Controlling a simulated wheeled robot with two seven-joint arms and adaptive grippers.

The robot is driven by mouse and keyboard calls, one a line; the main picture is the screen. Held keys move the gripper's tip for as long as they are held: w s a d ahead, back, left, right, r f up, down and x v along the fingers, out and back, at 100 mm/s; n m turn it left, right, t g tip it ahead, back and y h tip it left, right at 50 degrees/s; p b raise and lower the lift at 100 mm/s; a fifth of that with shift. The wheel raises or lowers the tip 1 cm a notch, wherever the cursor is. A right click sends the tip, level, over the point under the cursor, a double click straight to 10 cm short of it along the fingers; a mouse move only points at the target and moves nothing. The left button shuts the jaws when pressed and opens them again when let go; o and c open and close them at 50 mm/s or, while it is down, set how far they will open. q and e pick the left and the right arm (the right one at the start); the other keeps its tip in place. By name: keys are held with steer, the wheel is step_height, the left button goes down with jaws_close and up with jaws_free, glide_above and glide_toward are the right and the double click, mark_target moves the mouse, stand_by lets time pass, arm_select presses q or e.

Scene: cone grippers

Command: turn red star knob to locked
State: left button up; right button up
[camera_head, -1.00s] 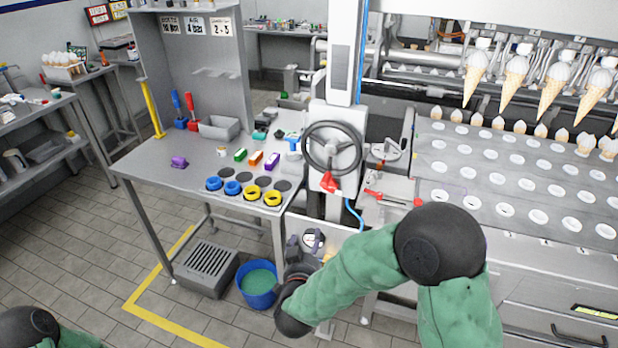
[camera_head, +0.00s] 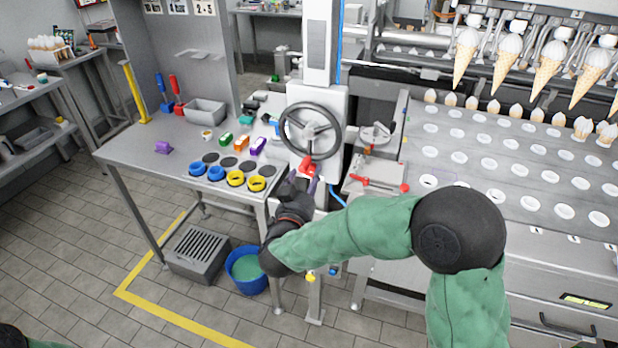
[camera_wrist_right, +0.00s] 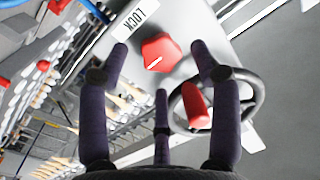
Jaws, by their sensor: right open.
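The red star knob (camera_wrist_right: 160,52) shows in the right wrist view on a grey panel, with a white line on its face and a "LOCK" label (camera_wrist_right: 131,20) beside it. My right gripper (camera_wrist_right: 161,68) is open, its dark fingers spread around the knob in that view; I see no contact. In the head view my right gripper (camera_head: 301,180) is just below the black handwheel (camera_head: 311,130), near red parts (camera_head: 307,164) at the wheel's lower edge. Which of these is the knob is unclear there. My left gripper is out of view.
The handwheel also shows in the wrist view (camera_wrist_right: 258,93), with a red handle (camera_wrist_right: 195,106) close to my fingers. A steel table (camera_head: 130,150) with coloured rings stands at left. A red-handled lever (camera_head: 375,183) and the cone machine (camera_head: 470,200) are at right.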

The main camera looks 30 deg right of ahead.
mark_target(311, 170)
steer(key=shift+x, duration=1.25)
steer(key=c, duration=1.1)
steer(key=shift+c, duration=0.2)
